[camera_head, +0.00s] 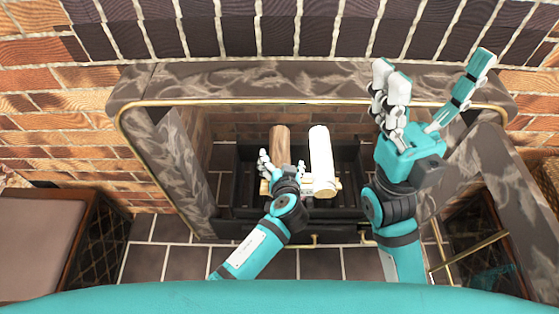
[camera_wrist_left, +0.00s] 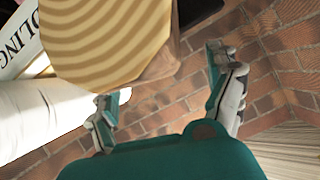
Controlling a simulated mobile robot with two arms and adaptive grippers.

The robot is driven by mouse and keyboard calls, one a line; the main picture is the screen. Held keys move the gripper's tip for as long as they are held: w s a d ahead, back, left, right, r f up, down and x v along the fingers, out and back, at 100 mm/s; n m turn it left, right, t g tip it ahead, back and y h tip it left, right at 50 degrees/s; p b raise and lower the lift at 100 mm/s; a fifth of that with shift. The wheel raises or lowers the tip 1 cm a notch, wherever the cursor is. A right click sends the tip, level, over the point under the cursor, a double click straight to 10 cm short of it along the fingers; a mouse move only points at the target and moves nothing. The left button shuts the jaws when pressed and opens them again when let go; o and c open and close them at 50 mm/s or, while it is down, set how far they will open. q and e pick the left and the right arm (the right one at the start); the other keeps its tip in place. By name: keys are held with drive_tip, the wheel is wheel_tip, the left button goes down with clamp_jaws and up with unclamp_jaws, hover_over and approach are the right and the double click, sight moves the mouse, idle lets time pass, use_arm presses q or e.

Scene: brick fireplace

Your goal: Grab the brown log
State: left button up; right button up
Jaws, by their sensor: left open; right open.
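The brown log (camera_head: 280,138) lies in the dark fireplace grate, left of a white log (camera_head: 321,150). In the left wrist view the brown log (camera_wrist_left: 105,35) shows its pale ringed end close to the camera, at the top left. My left gripper (camera_head: 282,163) is at the near end of the brown log, its fingers spread and empty. In the wrist view its fingers (camera_wrist_left: 168,75) are apart, with the log's end above and to the left. I cannot tell whether they touch it. My right gripper (camera_head: 435,75) is open and empty, raised to the right of the grate.
The white log (camera_wrist_left: 40,115) lies close beside the left fingers in the wrist view. Printed lettering (camera_wrist_left: 20,40) shows at its upper left. The grate (camera_head: 350,175) stands within the marble surround (camera_head: 165,85). A box with a padded top (camera_head: 40,240) stands at the left.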

use_arm(q)
drive_tip(key=shift+x, duration=1)
drive_tip(key=shift+s, duration=0.1)
drive_tip(key=shift+c, duration=0.4)
drive_tip(key=c, duration=1.6)
